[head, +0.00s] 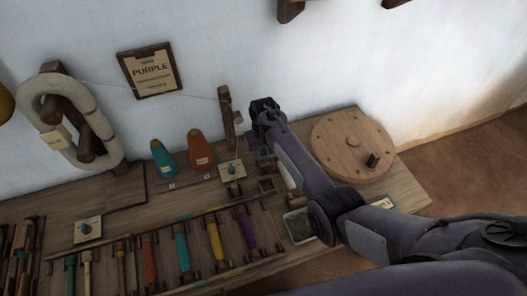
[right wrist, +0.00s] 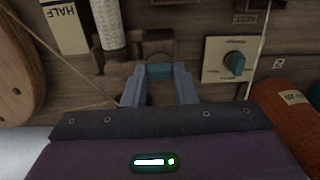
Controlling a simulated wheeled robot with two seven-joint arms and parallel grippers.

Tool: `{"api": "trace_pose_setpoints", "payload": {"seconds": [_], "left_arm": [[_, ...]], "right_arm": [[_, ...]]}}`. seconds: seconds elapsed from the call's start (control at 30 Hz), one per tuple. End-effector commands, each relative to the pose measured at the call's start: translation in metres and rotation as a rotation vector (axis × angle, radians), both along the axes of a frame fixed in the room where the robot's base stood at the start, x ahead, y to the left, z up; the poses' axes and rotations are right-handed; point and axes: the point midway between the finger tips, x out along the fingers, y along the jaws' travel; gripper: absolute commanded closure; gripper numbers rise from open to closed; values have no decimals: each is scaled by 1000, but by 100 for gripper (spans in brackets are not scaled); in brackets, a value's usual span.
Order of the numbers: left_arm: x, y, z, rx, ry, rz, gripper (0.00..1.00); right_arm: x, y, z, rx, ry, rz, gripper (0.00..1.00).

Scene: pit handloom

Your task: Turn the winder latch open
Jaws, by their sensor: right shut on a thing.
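My right gripper (head: 264,158) reaches down to the bench between the round wooden wheel and a small pale plate. In the right wrist view my right gripper (right wrist: 160,82) is shut on a small teal piece (right wrist: 160,71) set against a brown wooden block (right wrist: 160,42). The piece looks like the winder latch's handle; its turn angle is hard to tell. It is mostly hidden in the head view. A pale cylinder (right wrist: 108,25) stands beside the block. My left gripper is not in view.
A plate with a teal knob (right wrist: 235,63) is close beside the gripper, with the orange cone (head: 200,150) and teal cone (head: 163,158) beyond. The wooden wheel (head: 352,146) is to the right. A rack (head: 135,285) of coloured bobbins and a metal tray (head: 298,226) are nearer.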

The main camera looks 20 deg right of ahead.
Motion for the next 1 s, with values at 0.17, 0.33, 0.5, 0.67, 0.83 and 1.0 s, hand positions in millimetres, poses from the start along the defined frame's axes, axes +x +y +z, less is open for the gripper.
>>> {"api": "trace_pose_setpoints", "payload": {"seconds": [0.17,0.33,0.5,0.67,0.83,1.0], "left_arm": [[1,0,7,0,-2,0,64],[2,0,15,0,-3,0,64],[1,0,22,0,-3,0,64],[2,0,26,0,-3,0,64],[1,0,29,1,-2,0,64],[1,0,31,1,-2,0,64]], "right_arm": [[0,0,2,-1,0,84,97],[0,0,2,-1,1,215,97],[0,-1,1,-2,1,375,97],[0,0,1,-1,0,527,97],[0,-1,0,-2,0,689,97],[0,0,0,-1,0,851,97]]}}
